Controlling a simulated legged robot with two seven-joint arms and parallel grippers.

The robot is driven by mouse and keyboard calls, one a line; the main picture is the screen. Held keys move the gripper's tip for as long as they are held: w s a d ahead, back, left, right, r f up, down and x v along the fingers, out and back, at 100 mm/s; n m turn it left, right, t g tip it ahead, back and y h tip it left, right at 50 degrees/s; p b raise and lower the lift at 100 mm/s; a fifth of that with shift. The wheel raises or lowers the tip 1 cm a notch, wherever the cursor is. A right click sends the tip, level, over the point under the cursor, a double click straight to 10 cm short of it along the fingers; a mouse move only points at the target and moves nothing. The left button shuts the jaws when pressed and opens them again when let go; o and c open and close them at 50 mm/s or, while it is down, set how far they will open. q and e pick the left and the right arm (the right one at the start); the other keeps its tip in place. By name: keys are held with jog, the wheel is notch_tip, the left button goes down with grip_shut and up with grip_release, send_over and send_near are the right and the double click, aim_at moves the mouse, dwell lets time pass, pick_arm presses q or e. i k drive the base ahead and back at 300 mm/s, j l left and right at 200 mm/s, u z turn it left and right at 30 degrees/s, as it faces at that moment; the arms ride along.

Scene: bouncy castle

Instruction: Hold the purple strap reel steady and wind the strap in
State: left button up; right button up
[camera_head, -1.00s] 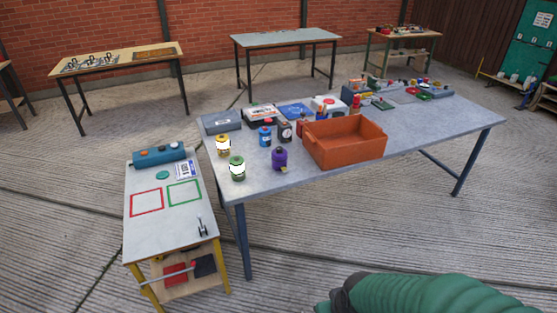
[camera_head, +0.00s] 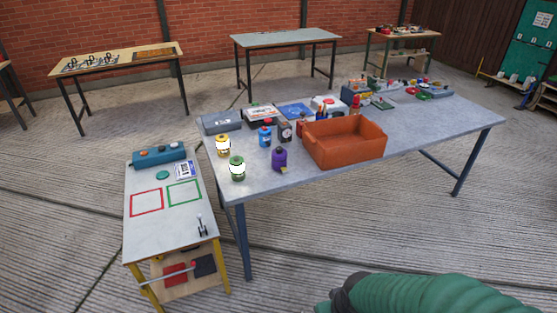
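The purple strap reel (camera_head: 279,158) stands upright near the front edge of the long grey table, just left of the orange crate. It is small in view, and a light tab shows low on its right side. I cannot make out its strap or handle clearly. Neither of my grippers shows. A green, ribbed arm part of mine with a dark end is at the bottom right, well apart from the reel and nearer to me.
A low side bench (camera_head: 165,228) stands at the left. Bare tabletop lies at the right.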

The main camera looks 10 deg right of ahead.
aim_at(278, 161)
jog(key=i+l+u, duration=0.1)
jog(key=i+l, duration=0.35)
jog(key=i+l+u, duration=0.1)
jog(key=i+l, duration=0.35)
jog(key=i+l+u, duration=0.1)
jog(key=i+l, duration=0.3)
jog(key=l, duration=0.2)
jog(key=i+l, duration=0.45)
jog(key=l+u, duration=0.05)
jog(key=l, duration=0.05)
